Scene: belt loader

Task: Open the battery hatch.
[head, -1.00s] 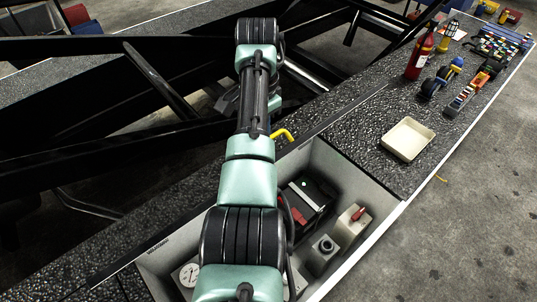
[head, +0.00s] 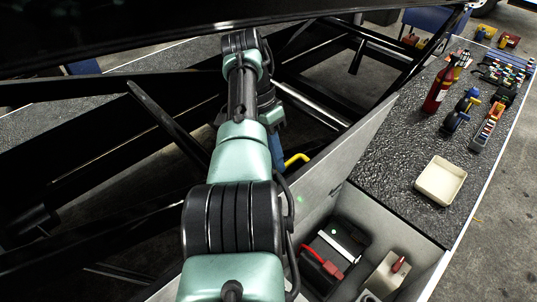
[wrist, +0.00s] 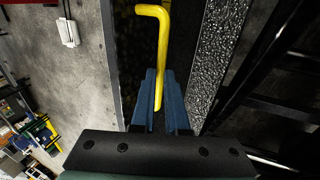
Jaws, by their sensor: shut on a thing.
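The battery hatch (head: 340,165) stands raised along the far side of the bay, its smooth grey inner face towards me in the head view. Its bent yellow handle (head: 297,160) shows beyond the panel's upper edge. In the wrist view the yellow handle (wrist: 160,55) runs between the blue fingers of my gripper (wrist: 162,112), which is shut on it. The open bay holds a dark battery (head: 338,245) with a red connector (head: 322,262).
A pale box (head: 383,278) with a red top part stands in the bay. On the deck to the right are a cream tray (head: 440,181), a red extinguisher (head: 438,95) and several small items. Black frame beams (head: 110,80) lie beyond the hatch on the left.

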